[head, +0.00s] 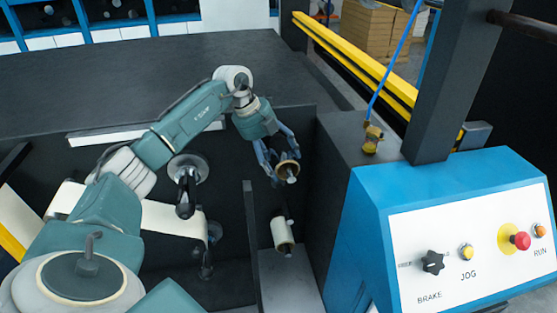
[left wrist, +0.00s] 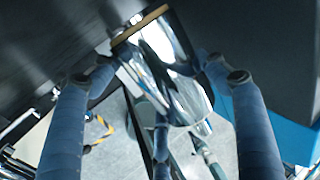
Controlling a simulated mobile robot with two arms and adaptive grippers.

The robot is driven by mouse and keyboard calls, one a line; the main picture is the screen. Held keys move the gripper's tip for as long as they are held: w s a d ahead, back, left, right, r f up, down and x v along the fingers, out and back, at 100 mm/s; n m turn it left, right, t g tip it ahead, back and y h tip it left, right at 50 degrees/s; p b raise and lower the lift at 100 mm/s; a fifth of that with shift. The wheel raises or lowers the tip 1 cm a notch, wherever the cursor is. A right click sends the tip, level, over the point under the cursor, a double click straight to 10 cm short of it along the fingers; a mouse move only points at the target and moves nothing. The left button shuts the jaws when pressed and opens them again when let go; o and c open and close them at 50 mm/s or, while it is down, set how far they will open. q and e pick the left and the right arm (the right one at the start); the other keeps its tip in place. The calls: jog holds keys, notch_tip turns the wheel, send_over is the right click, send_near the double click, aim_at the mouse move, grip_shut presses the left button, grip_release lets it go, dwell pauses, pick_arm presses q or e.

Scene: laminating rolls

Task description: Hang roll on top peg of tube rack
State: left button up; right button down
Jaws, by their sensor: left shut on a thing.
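My left gripper (head: 284,163) is shut on a roll (head: 287,169) with a tan end rim, held in front of the dark machine face. A light grey tip shows at the roll's lower end; I cannot tell whether it is a peg inside the roll. In the left wrist view the roll (left wrist: 172,70) is shiny, with its tan rim at the upper left, between the blue fingers (left wrist: 157,80). A second, cream roll (head: 283,234) sits lower, around a dark peg (head: 290,221). The rack's body is hard to make out. My right gripper is out of view.
A blue control console (head: 440,190) with a white button panel stands close on the right. A dark upright plate (head: 250,235) rises left of the cream roll. A black spindle (head: 186,190) juts out below my left arm. A wide dark tabletop (head: 150,80) lies behind.

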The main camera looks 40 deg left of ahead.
pick_arm(q)
jog(key=o, duration=1.3)
jog(key=shift+o, duration=0.2)
jog(key=v, duration=1.2)
